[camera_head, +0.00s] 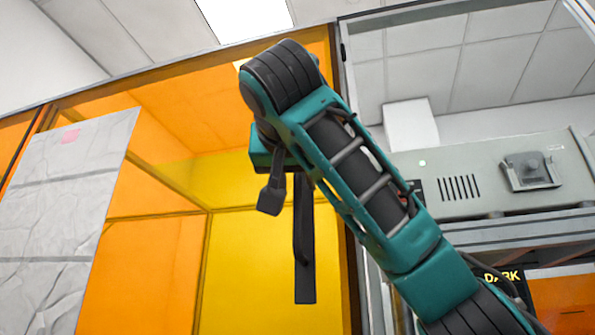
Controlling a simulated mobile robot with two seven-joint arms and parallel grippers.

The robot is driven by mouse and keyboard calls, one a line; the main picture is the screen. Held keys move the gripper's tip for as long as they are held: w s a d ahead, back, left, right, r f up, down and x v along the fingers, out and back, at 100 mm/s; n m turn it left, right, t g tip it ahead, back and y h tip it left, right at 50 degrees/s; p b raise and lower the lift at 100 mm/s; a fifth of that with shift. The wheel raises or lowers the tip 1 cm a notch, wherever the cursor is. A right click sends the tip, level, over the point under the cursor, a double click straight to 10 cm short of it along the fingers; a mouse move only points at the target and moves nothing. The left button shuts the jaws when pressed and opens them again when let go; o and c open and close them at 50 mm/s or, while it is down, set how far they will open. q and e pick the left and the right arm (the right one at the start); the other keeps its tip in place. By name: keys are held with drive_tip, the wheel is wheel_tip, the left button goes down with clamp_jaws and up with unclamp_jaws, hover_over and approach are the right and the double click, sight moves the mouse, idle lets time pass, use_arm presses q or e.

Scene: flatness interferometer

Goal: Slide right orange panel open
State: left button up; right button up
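A translucent orange panel (250,270) fills the left and middle of the head view, with a frame edge just right of my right gripper. A long dark upright bar (305,270), which looks like a handle, stands in front of it near that edge. My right gripper (273,196) is at the upper part of this bar, below the bent teal and black wrist. One dark finger shows left of the bar, with a gap between them. The other finger is hidden, so I cannot tell whether the gripper touches the bar. My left gripper is not in view.
A grey-white slab (55,225) with a pink mark stands at the left. Right of the frame edge the view is untinted, showing a grey vented box (475,185) with a knob-like part. A black sign (503,280) reading "DARK" is partly behind my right arm.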

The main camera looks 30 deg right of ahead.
drive_tip(key=shift+p+x, duration=0.5)
drive_tip(key=shift+x, duration=0.25)
drive_tip(key=shift+d, duration=0.1)
drive_tip(key=shift+c, duration=0.2)
clamp_jaws()
